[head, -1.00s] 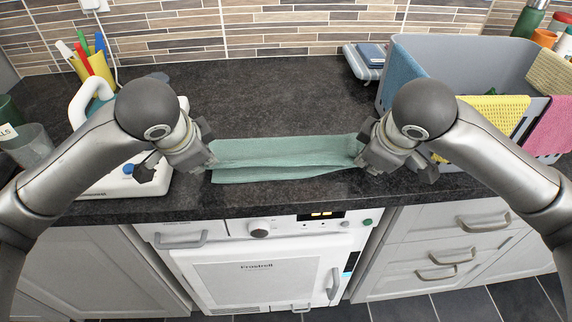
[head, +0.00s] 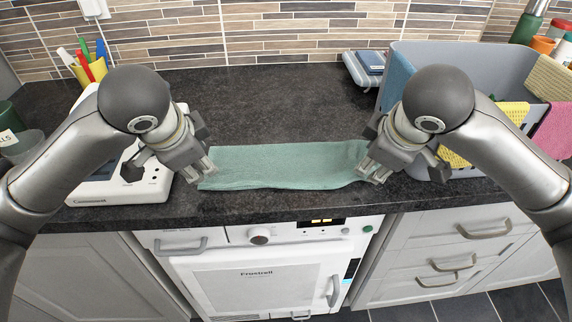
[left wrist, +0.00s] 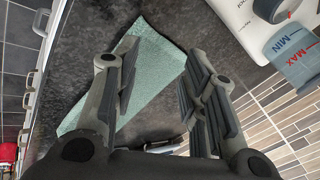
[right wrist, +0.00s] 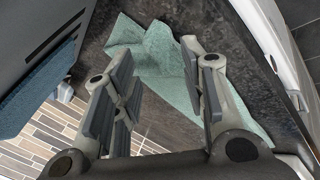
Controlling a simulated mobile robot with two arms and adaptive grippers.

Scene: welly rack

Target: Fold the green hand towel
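The green hand towel (head: 285,166) lies on the dark worktop near its front edge as a long, narrow strip, its layers together along the front. My left gripper (head: 206,170) is open at the towel's left end. In the left wrist view the towel (left wrist: 160,62) shows between and beyond the spread fingers. My right gripper (head: 368,172) is open at the towel's right end, where the cloth looks slightly rumpled. In the right wrist view the towel (right wrist: 165,65) passes beneath one finger, and the fingers stand apart. Neither gripper pinches cloth.
A grey crate (head: 460,62) with cloths over its rim stands at the right. A white appliance (head: 110,188) stands at the left, partly behind my left arm. The worktop (head: 270,100) behind the towel is clear. The counter's front edge is close to the towel.

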